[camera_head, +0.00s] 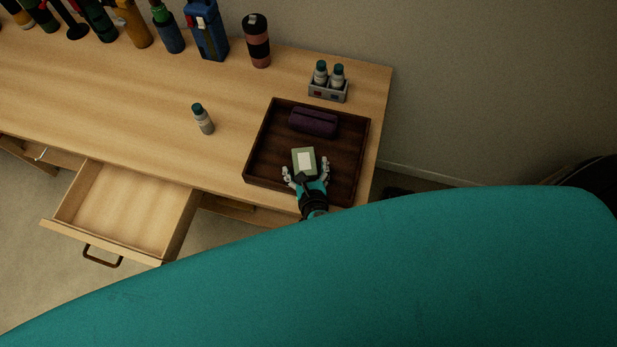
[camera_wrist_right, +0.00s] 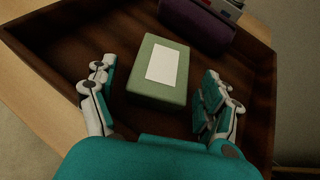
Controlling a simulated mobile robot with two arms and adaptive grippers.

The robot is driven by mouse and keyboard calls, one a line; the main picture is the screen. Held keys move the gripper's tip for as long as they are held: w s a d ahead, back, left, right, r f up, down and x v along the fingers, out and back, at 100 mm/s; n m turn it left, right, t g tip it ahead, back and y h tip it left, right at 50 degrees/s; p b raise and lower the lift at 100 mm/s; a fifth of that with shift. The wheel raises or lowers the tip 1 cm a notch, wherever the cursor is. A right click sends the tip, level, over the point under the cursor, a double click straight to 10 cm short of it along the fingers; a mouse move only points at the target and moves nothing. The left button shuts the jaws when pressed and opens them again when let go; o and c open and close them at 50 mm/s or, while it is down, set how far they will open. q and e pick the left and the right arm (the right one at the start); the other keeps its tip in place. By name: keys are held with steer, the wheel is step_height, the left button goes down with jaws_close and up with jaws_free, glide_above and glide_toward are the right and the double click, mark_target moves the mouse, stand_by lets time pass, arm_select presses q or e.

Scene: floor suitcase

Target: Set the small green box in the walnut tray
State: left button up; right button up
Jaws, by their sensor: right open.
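The small green box (camera_head: 304,161) with a pale label lies in the walnut tray (camera_head: 257,141), in its front half. It also shows in the right wrist view (camera_wrist_right: 159,97), resting on the tray floor (camera_wrist_right: 85,45). My right gripper (camera_head: 305,172) is open, with its fingers on either side of the box. In the right wrist view a gap shows between the box and each finger of my right gripper (camera_wrist_right: 160,100). My left gripper is not in view.
A purple case (camera_head: 313,121) lies in the tray behind the box. A small holder (camera_head: 327,93) with two bottles stands behind the tray. An open empty drawer (camera_head: 125,208) juts out at the front left.

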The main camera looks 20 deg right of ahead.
steer(key=v, duration=1.1)
steer(key=shift+s+b, duration=0.35)
